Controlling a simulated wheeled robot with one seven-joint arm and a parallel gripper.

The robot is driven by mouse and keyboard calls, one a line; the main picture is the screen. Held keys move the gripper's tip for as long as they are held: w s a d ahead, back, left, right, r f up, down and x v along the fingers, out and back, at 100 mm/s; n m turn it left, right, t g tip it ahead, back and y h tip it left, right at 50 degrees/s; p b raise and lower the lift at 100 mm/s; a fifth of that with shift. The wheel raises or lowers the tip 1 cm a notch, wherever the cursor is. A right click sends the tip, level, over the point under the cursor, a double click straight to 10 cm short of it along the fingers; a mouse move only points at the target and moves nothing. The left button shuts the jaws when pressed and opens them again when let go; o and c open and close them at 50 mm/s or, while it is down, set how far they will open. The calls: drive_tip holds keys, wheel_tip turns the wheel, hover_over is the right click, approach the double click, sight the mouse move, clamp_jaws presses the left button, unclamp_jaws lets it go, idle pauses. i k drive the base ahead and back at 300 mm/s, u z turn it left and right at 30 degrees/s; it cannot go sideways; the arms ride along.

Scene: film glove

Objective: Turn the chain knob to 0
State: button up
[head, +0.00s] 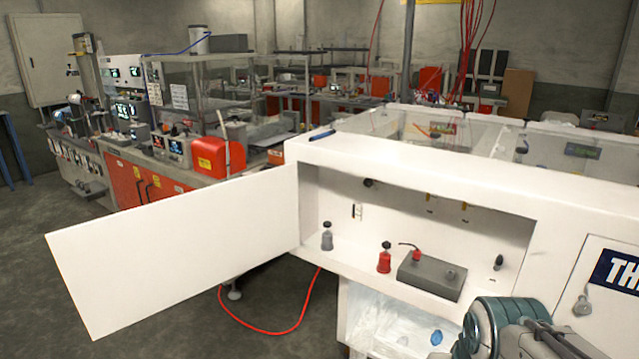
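I cannot tell which part is the chain knob; no label or number can be read. Inside the open white cabinet (420,148), a dark round knob (368,183) sits high on the back wall at left. Another dark knob (498,262) sits on the back wall at right. A silver knob (582,305) is on the closed white panel marked "TH" at right. My arm (497,325) enters at the bottom right, in front of the cabinet. The gripper's fingers do not show.
The white door (175,250) stands wide open to the left. On the cabinet floor are a grey bottle (327,238), a red bottle (384,260) and a grey box (431,277) with a red-capped cable. A red hose (270,332) lies on the floor below.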

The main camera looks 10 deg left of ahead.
sight(367, 182)
drive_tip(key=u, duration=0.1)
drive_tip(key=k, duration=1.05)
drive_tip(key=u, duration=0.25)
drive_tip(key=i, duration=1.2)
drive_tip(key=u, duration=0.35)
drive_tip(key=i, duration=1.6)
drive_tip(key=z, duration=0.45)
